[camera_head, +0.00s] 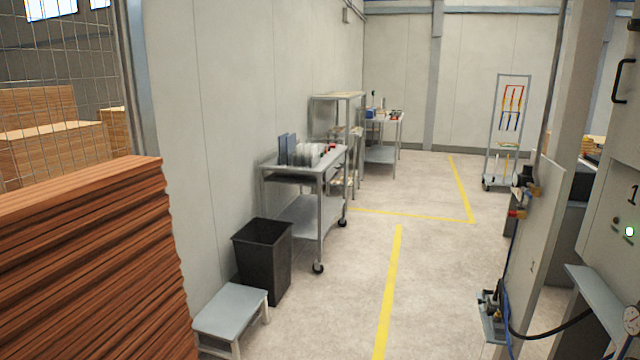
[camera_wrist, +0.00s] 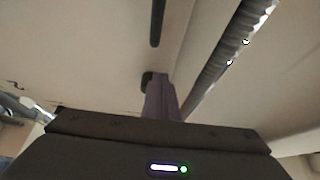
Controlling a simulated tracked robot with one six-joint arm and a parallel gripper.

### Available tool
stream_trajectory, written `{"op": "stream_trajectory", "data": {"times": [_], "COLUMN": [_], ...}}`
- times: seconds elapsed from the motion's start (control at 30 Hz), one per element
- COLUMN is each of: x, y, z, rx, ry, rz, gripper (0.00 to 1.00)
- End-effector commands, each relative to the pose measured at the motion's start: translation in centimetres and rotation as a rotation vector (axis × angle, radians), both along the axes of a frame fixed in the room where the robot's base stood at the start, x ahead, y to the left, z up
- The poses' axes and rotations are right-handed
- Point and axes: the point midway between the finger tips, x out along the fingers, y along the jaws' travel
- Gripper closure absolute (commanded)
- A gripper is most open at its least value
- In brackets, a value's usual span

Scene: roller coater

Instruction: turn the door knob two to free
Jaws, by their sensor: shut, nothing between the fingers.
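My gripper (camera_wrist: 160,90) shows in the wrist view, its dark body along the bottom edge. Its fingers are together and empty, pointing up the picture towards a pale flat surface. A small dark piece (camera_wrist: 147,79) shows beside the fingertips; I cannot tell whether it is a knob or whether they touch. In the head view a grey cabinet panel (camera_head: 622,175) marked "1" stands at the far right edge. It bears small dark fittings (camera_head: 615,221) and a lit green-white spot. No knob marked two can be made out. My gripper is not in the head view.
A black bar handle (camera_head: 623,81) is on the cabinet's upper part, and a gauge (camera_head: 631,318) is low at right. In the wrist view a dark bar (camera_wrist: 157,22) and a ribbed hose (camera_wrist: 222,58) lie near the fingers. The floor (camera_head: 440,270) in the middle is clear.

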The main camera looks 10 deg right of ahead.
Motion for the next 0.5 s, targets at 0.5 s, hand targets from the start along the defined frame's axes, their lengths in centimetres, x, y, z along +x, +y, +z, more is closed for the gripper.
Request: {"op": "stream_trajectory", "data": {"times": [0.5], "x": [0.45], "y": [0.54], "z": [-0.23], "rx": [0.001], "ry": [0.001], "rz": [0.003], "gripper": [1.0]}}
